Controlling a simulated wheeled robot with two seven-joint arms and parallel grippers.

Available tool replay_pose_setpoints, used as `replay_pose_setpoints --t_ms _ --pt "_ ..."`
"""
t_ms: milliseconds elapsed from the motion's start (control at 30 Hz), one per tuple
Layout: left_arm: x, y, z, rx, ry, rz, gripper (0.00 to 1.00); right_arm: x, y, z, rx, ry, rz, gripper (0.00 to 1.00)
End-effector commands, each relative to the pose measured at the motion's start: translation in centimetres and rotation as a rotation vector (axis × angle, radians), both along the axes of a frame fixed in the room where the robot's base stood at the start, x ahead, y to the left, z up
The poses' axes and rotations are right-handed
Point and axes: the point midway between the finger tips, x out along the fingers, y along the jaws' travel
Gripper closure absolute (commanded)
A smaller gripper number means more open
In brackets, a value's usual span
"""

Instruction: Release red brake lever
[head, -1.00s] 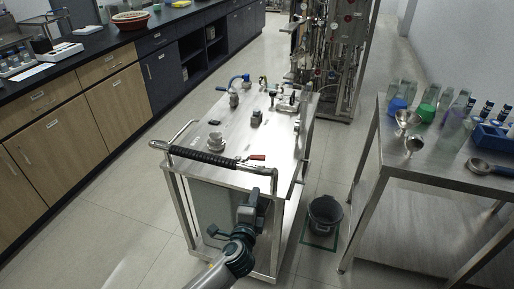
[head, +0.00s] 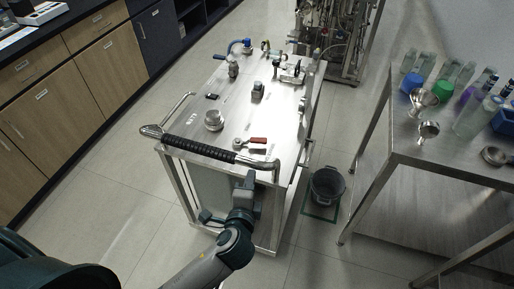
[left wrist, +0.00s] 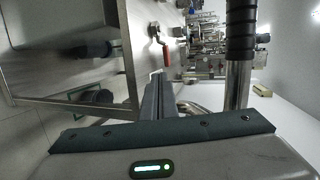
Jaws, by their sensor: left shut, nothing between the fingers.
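The red brake lever (head: 258,140) lies on the steel skid's top (head: 190,120), near its front right corner, just behind the black-gripped push handle (head: 198,149). In the left wrist view the red lever (left wrist: 166,54) hangs from a metal valve body, beyond my fingers. My left gripper (head: 250,177) is shut and empty, in front of the skid below the right end of the handle. It appears apart from the lever. The shut fingers also show in the left wrist view (left wrist: 158,92), with the black handle grip (left wrist: 241,35) to their right. My right gripper is not in view.
A round metal fitting (head: 213,120) and several valves stand on the skid. A dark bucket (head: 327,185) sits on the floor to its right. A steel table (head: 420,150) with bottles and funnels is farther right. Floor is free at the left.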

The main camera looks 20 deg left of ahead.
Motion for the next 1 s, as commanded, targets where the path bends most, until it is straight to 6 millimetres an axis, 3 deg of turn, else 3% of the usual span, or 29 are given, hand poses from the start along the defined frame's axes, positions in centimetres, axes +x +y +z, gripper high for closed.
replay_pose_setpoints --t_ms 367,833,1000 --pt "2.0 0.4 -0.4 0.001 -0.001 0.001 1.0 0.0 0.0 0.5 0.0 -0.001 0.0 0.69" --pt "9.3 1.7 -2.7 0.002 -0.001 0.002 1.0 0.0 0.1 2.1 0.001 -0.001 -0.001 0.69" --pt "11.7 2.1 -2.7 0.001 -0.001 0.0 1.0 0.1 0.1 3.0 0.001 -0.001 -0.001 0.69"
